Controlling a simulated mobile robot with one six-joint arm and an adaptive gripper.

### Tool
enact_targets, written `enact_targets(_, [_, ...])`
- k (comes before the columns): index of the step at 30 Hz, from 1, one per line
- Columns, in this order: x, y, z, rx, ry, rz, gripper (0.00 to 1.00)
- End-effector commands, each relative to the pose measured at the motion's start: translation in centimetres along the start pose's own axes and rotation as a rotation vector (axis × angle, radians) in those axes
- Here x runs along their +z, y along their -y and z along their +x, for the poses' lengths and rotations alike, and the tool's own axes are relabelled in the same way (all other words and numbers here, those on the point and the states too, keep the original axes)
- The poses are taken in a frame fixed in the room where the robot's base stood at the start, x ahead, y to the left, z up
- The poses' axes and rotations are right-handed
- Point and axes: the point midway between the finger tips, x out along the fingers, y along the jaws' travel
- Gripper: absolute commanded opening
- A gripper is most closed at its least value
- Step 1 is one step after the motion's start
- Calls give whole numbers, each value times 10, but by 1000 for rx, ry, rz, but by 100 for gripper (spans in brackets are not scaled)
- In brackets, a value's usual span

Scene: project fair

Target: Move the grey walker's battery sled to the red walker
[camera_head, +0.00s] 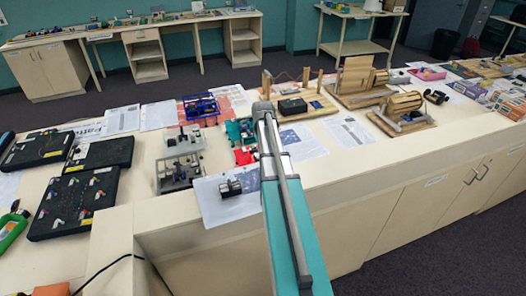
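A grey walker (178,173), a boxy open frame with dark parts inside, stands on the counter left of my arm. I cannot make out its battery sled for certain. A small red frame (244,156), which may be the red walker, stands to its right, close beside my arm and partly hidden by it. My teal and grey arm rises from the bottom edge to a dark joint above the counter. I cannot make out my gripper; no fingers show, and it may be hidden behind the arm.
A blue frame (200,106), a teal frame (239,131) and a pale grey frame (184,139) stand close by. A small black device (231,187) lies on a white sheet. Black cases (73,201) sit left; wooden machines (362,82) stand right. The counter's front strip is mostly clear.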

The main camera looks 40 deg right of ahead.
Motion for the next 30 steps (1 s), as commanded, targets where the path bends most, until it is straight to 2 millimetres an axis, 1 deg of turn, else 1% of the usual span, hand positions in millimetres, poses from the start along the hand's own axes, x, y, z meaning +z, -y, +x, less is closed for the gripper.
enact_targets(1, [0, 0, 8, 0, 0, 0, 0])
enact_targets(18, [0, 0, 45, 0, 0, 0, 0])
enact_targets(24, [0, 0, 51, 0, 0, 0, 0])
enact_targets(30, [0, 0, 50, 0, 0, 0, 0])
